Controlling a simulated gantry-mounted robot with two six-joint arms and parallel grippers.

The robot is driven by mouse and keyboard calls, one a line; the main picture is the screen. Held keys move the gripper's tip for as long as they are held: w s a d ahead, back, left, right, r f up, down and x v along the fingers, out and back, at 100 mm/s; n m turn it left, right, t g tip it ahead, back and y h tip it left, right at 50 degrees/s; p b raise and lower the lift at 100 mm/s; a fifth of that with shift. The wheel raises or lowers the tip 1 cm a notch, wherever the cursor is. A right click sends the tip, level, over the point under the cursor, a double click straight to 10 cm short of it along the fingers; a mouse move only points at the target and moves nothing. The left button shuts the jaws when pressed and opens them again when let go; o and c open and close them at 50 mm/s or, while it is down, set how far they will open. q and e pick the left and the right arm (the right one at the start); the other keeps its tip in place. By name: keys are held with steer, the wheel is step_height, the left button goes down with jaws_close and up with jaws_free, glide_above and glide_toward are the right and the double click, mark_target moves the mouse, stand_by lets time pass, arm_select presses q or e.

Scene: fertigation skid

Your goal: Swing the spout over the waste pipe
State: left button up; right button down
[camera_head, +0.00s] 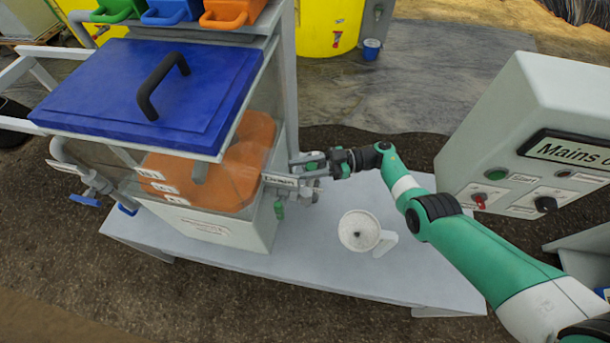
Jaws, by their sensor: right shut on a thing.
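My right gripper (312,166) reaches in from the right and is shut at the right side of the tank (230,228). It is shut on a small fitting there, which seems to be the spout; the jaws hide most of it. A small green part (279,208) hangs just below, against the tank wall. I cannot pick out the waste pipe for certain. A white round cup (360,230) with a handle stands on the bench, below and right of the gripper and apart from it. My left gripper is not in view.
A blue lid (150,95) with a black handle covers the tank, with orange liquid (225,170) inside. A grey control box (540,130) stands at the right. The pale bench (300,260) is clear around the cup. A blue-handled valve (88,198) is at left.

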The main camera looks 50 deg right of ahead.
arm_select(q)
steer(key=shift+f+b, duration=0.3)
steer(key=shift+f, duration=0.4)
arm_select(e)
steer(key=shift+a+n+g, duration=0.1)
steer(key=shift+n+g, duration=0.2)
steer(key=shift+g, duration=0.1)
steer(key=c, duration=0.8)
jaws_free()
steer(key=o, duration=0.3)
steer(key=shift+w, duration=0.2)
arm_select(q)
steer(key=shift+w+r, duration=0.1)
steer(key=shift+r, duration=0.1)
arm_select(e)
steer(key=shift+r, duration=0.1)
